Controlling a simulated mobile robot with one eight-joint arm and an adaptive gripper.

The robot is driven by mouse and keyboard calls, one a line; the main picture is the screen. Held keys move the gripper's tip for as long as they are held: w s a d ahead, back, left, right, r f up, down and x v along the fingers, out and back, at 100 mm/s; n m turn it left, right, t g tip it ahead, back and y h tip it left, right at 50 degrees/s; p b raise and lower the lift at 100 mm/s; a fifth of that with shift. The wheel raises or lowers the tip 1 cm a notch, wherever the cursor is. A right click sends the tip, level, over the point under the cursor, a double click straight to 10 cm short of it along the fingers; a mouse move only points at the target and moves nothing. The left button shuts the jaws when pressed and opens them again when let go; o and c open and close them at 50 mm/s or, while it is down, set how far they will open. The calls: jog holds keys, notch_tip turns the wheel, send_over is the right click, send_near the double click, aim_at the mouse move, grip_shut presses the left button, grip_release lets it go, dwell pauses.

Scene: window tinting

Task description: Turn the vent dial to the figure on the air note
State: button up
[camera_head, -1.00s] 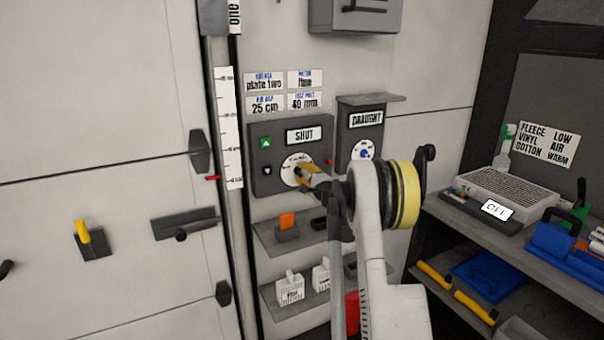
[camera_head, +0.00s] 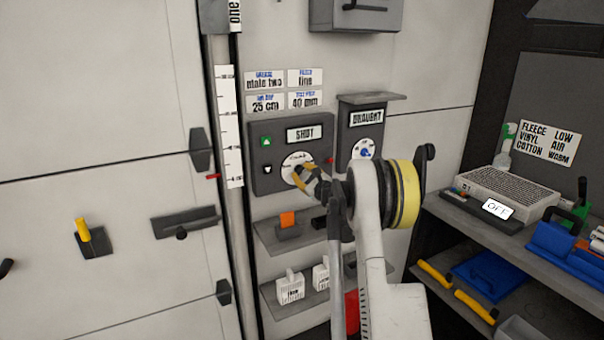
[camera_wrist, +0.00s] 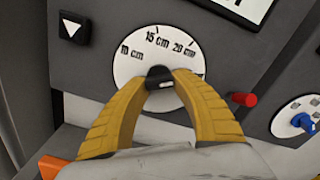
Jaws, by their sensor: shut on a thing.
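The vent dial is a white disc (camera_head: 291,165) on a grey control box; it also shows in the wrist view (camera_wrist: 128,67). In that view it carries 10 cm, 15 cm and 20 cm, with its right lower part hidden by a finger. My gripper (camera_head: 304,176) has its yellow fingers closed on the dark knob (camera_wrist: 160,76) at the dial's middle. A small pale mark shows on the knob, but I cannot tell which figure it points to. The air note (camera_head: 270,102) above the box appears to read 25 cm.
The control box (camera_head: 262,182) bears a label that appears to read SHUT (camera_head: 304,134) and a red peg (camera_wrist: 244,99). A draught dial (camera_head: 368,148) with a blue knob is close on the right. Shelves (camera_head: 265,238) with small items are below.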

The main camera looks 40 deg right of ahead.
jog(key=shift+m, duration=0.8)
jog(key=shift+a, duration=0.1)
jog(key=o, duration=1.2)
jog(key=v, duration=1.2)
